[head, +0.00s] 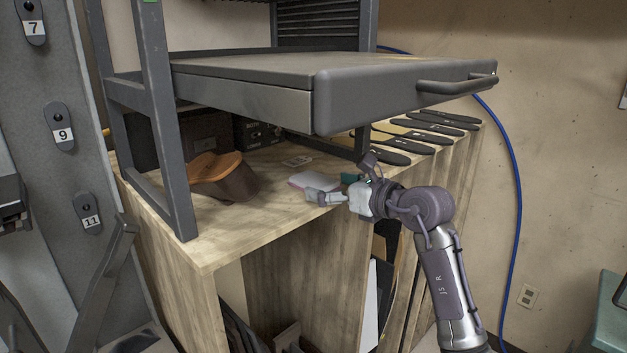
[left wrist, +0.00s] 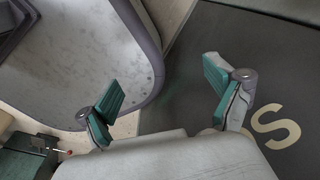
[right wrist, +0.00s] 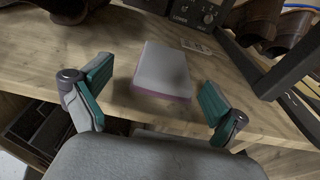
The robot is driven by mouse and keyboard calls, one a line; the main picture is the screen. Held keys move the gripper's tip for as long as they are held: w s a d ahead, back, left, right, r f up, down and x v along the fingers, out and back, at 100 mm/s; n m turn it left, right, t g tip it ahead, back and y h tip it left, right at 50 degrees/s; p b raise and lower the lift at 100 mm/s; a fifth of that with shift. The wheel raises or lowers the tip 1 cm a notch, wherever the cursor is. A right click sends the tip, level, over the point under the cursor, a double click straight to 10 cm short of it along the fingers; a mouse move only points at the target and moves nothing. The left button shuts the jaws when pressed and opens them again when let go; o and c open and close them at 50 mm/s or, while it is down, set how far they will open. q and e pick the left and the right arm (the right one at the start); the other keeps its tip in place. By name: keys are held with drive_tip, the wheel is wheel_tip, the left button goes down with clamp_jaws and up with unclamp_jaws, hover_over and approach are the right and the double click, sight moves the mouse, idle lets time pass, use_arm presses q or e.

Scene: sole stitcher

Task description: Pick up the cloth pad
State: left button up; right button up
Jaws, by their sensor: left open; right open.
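The cloth pad (right wrist: 163,72) is a pale grey block with a pinkish-purple lower edge. It lies flat on the wooden bench top near the front edge. It also shows in the head view (head: 304,181), partly hidden by my right gripper. My right gripper (right wrist: 152,97) is open and empty, with the pad ahead of and between its green-lined fingers in the right wrist view. In the head view my right gripper (head: 335,188) is at the bench edge beside the pad. My left gripper (left wrist: 165,92) is open and empty, away from the bench; the head view does not show it.
A grey drawer-like tray (head: 250,77) on a metal frame overhangs the wooden bench (head: 225,242). A brown shoe-like piece (head: 222,177) stands left of the pad, and a small card (head: 297,161) lies behind it. Several black soles (head: 425,126) sit at the right.

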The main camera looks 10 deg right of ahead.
sight(314, 178)
drive_tip(key=shift+w+a+r, duration=0.1)
drive_tip(key=shift+w, duration=0.25)
drive_tip(key=p+x, duration=0.2)
drive_tip(key=x, duration=0.1)
drive_tip(key=shift+w, duration=0.4)
drive_tip(key=shift+w+a, duration=0.2)
drive_tip(key=shift+w, duration=0.2)
drive_tip(key=shift+c, duration=1.1)
drive_tip(key=c, duration=0.9)
